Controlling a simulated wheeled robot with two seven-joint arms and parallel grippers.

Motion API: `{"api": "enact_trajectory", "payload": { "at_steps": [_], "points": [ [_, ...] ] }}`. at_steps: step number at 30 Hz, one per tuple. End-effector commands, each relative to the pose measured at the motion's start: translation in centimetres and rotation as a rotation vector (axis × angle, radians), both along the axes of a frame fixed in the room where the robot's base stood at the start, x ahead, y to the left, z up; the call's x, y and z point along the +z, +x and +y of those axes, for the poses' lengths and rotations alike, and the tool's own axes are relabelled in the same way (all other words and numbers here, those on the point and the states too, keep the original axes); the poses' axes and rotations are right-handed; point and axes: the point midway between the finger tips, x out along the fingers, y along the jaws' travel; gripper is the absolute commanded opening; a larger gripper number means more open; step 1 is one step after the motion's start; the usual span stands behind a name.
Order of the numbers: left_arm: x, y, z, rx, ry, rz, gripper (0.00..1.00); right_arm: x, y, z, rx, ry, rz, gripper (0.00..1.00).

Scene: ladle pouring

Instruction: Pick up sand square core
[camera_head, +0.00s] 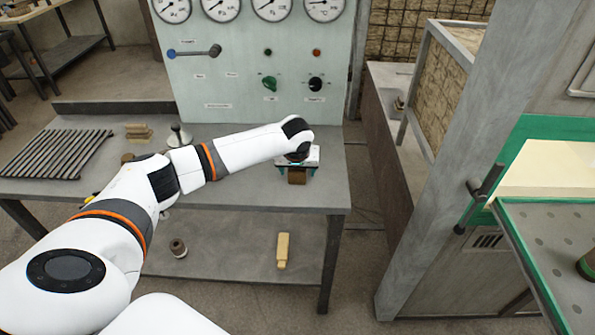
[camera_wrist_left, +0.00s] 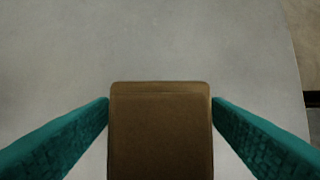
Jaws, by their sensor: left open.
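The sand square core (camera_head: 297,176) is a brown block near the right end of the grey table. My left gripper (camera_head: 297,168) is right above and around it, its body hiding the upper part of the core in the head view. In the left wrist view the core (camera_wrist_left: 160,135) shows between the two teal fingers of my left gripper (camera_wrist_left: 160,110). The fingers stand on either side of the core, with a narrow gap visible at each fingertip. The gripper is open. My right gripper is in neither view.
The grey table (camera_head: 240,195) has a black slatted grate (camera_head: 55,153) at its left, small tan blocks (camera_head: 138,132) and a grey cone-shaped piece (camera_head: 179,138) behind my arm. A gauge panel (camera_head: 250,75) stands behind. A lower shelf (camera_head: 225,255) holds a yellowish block (camera_head: 283,250).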

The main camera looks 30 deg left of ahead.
Motion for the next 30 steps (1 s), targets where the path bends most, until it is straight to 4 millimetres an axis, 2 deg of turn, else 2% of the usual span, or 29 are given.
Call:
{"api": "enact_trajectory", "payload": {
  "at_steps": [4, 14, 23, 30],
  "points": [
    [0.0, 0.0, 0.0, 0.0, 0.001, -0.001, 0.71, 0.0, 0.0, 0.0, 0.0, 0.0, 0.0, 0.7],
    [0.1, 0.0, 0.0, 0.0, 0.001, -0.001, 0.17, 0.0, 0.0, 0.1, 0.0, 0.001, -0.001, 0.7],
    [0.8, 0.1, 0.0, 0.0, 0.0, -0.004, 0.17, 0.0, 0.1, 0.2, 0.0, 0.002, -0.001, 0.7],
    [5.2, 0.1, 0.0, -0.001, -0.001, -0.006, 0.17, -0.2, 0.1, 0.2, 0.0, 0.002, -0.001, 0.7]
  ]
}}
